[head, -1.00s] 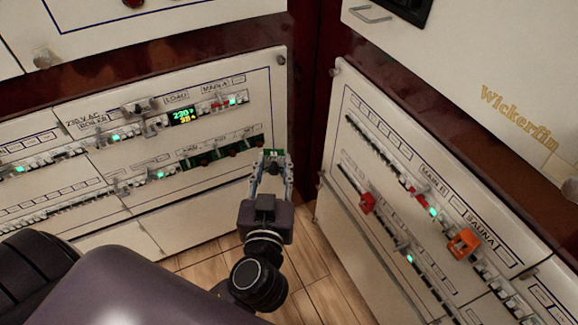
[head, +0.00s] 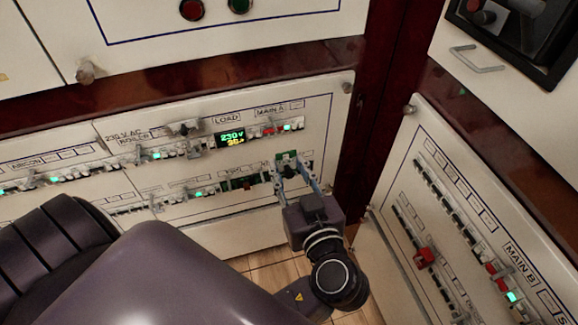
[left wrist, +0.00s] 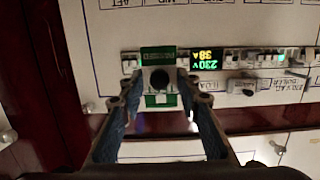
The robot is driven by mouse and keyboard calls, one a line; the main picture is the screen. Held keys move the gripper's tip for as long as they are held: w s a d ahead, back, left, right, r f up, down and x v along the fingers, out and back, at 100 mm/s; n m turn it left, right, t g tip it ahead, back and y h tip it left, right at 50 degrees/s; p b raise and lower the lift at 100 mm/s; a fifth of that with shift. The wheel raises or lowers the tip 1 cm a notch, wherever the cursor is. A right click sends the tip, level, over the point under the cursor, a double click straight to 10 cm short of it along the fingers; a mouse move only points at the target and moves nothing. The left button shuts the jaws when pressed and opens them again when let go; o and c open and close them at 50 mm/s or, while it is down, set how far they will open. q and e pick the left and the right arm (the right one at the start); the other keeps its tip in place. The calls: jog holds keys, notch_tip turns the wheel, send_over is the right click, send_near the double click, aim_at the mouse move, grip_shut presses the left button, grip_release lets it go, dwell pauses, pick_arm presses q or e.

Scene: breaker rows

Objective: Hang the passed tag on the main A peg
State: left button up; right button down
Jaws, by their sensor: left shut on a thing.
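The green passed tag (head: 287,158), with a white part and a dark round spot, is held upright between the fingertips of my left gripper (head: 293,171). In the head view it shows below the MAIN A label (head: 270,112) and its breakers (head: 276,129). The tag also shows in the left wrist view (left wrist: 158,54), between the two fingers of my left gripper (left wrist: 158,88), and covers part of the breaker row beside the display. I cannot make out the main A peg; the tag may hide it. The gap between tag and panel cannot be judged. My right gripper is out of view.
The MAIN B panel (head: 460,205) angles away at right. Wood floor (head: 275,278) shows below.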

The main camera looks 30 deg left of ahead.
aim_at(287, 162)
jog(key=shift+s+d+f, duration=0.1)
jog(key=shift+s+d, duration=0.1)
pick_arm(q)
jog(key=shift+w+a, duration=0.35)
jog(key=shift+a, duration=0.05)
jog(key=x, duration=0.3)
jog(key=shift+w+a+r, duration=0.1)
jog(key=shift+w+r, duration=0.05)
jog(key=shift+r, duration=0.1)
jog(key=shift+w+a, duration=0.45)
jog(key=shift+a, duration=0.1)
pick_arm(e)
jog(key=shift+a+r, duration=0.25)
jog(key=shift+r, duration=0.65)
pick_arm(q)
jog(key=shift+b, duration=0.3)
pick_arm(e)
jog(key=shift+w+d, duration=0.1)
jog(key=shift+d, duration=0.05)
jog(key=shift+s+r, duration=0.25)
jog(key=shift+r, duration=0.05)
